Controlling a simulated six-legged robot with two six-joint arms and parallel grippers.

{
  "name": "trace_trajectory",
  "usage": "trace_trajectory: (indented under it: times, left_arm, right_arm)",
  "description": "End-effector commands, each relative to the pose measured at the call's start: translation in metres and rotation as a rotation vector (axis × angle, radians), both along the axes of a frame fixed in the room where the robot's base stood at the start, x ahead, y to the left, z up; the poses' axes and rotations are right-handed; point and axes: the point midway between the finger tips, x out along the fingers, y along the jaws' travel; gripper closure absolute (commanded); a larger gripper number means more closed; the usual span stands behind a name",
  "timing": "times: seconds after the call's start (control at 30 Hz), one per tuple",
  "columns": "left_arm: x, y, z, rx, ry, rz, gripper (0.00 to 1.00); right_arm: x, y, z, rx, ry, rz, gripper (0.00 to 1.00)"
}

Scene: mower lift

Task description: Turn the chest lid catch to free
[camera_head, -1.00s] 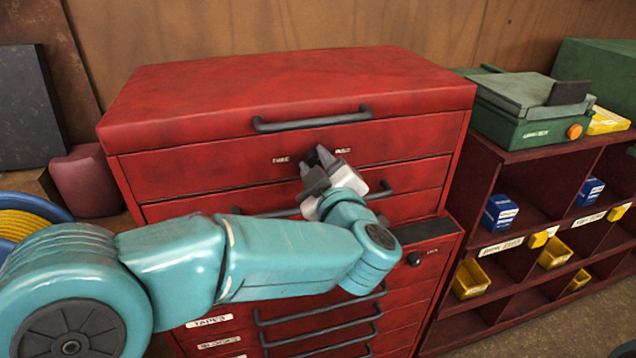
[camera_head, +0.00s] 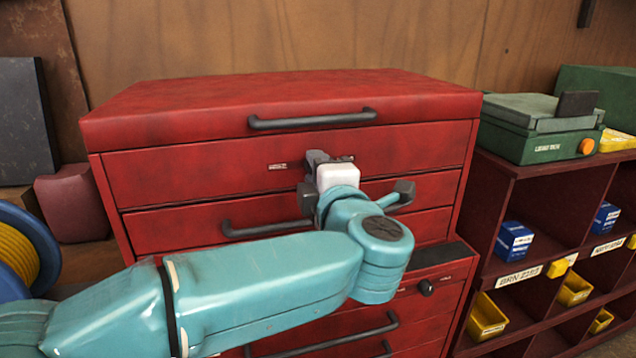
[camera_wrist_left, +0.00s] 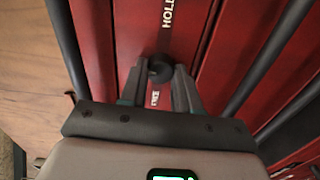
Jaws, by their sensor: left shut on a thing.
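The red tool chest (camera_head: 210,165) fills the middle of the head view, its lid (camera_head: 200,105) down. The lid catch shows in the left wrist view as a small dark round knob (camera_wrist_left: 160,68), between a "HOLD" label (camera_wrist_left: 168,12) and a partly hidden second label (camera_wrist_left: 154,98). My left gripper (camera_head: 318,165) is at the chest's upper front, below the lid handle (camera_head: 312,119). In the left wrist view its fingers (camera_wrist_left: 160,80) are on either side of the knob, shut on it. The gripper hides the catch in the head view, and which way it points is unclear.
A drawer handle (camera_head: 265,229) runs just below my gripper. A lock knob (camera_head: 426,287) sits lower right. A shelf with blue boxes (camera_head: 514,240) and yellow bins (camera_head: 487,317) stands at right, with a green case (camera_head: 540,130) on top. A cable reel (camera_head: 25,250) is at left.

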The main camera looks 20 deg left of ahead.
Motion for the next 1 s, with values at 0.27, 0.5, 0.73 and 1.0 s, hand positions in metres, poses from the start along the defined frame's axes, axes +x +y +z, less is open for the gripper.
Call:
trace_trajectory:
  times: [0.27, 0.5, 0.73, 1.0]
  left_arm:
    - [-0.0007, 0.0005, -0.0026, -0.052, -0.029, 0.004, 0.99]
    - [-0.0006, 0.0005, -0.0026, -0.058, -0.032, 0.004, 0.99]
    - [-0.0006, 0.0005, -0.0031, -0.058, -0.031, 0.004, 0.59]
    - [-0.0002, 0.0002, -0.0019, -0.056, -0.033, 0.002, 0.43]
  right_arm:
    - [-0.0001, 0.0000, -0.0077, 0.000, 0.000, 0.000, 0.57]
    - [-0.0001, 0.0000, -0.0080, 0.000, 0.000, 0.000, 0.57]
    - [-0.0001, 0.0000, -0.0080, 0.000, 0.000, 0.000, 0.57]
    - [-0.0001, 0.0000, -0.0077, 0.000, 0.000, 0.000, 0.57]
